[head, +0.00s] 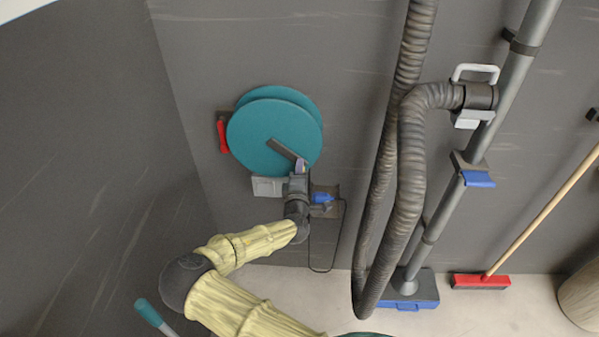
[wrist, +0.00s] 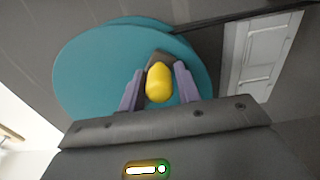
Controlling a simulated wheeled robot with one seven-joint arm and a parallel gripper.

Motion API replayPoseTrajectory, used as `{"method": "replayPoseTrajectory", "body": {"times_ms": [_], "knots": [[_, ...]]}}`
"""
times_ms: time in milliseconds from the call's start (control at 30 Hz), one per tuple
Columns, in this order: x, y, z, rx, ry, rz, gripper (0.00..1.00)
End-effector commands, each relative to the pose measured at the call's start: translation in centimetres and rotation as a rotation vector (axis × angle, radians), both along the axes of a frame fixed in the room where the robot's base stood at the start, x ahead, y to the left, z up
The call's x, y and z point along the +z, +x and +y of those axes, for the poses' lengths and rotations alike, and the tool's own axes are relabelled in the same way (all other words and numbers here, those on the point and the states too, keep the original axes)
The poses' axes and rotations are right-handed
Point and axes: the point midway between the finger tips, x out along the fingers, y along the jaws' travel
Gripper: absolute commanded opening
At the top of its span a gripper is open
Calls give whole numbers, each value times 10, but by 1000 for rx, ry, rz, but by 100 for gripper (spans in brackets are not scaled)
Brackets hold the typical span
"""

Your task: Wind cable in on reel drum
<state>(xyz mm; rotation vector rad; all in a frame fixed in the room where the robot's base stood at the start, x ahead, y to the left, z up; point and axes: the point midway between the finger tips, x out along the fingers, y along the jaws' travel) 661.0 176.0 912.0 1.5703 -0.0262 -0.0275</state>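The teal reel drum (head: 262,135) is mounted on the dark wall and fills the upper left of the wrist view (wrist: 90,80). A dark crank arm (head: 281,149) runs from near its middle toward the lower right. The crank's yellow knob (wrist: 159,84) lies between the purple fingers of my gripper (wrist: 160,78), which appear to touch it on both sides. In the head view my gripper (head: 301,166) is at the crank's outer end and hides the knob. A thin black cable (head: 338,240) hangs in a loop below a blue fitting (head: 322,198).
A red handle (head: 222,135) is left of the drum and a pale box (head: 267,187) is below it. A ribbed hose (head: 411,150) and grey pipe (head: 440,200) stand to the right. A red broom (head: 481,281) leans farther right. A side wall rises at left.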

Motion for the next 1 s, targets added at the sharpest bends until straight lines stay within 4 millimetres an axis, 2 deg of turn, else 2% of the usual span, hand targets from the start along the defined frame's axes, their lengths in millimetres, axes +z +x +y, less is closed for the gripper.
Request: {"method": "replayPoseTrajectory", "body": {"times_ms": [233, 567, 900, 1000], "knots": [[5, 0, -2, -1, 0, -1, 33], [43, 0, -19, -1, 2, -2, 33], [42, -1, -22, 0, 1, -1, 33], [48, -1, -22, 0, 1, -1, 33]]}}
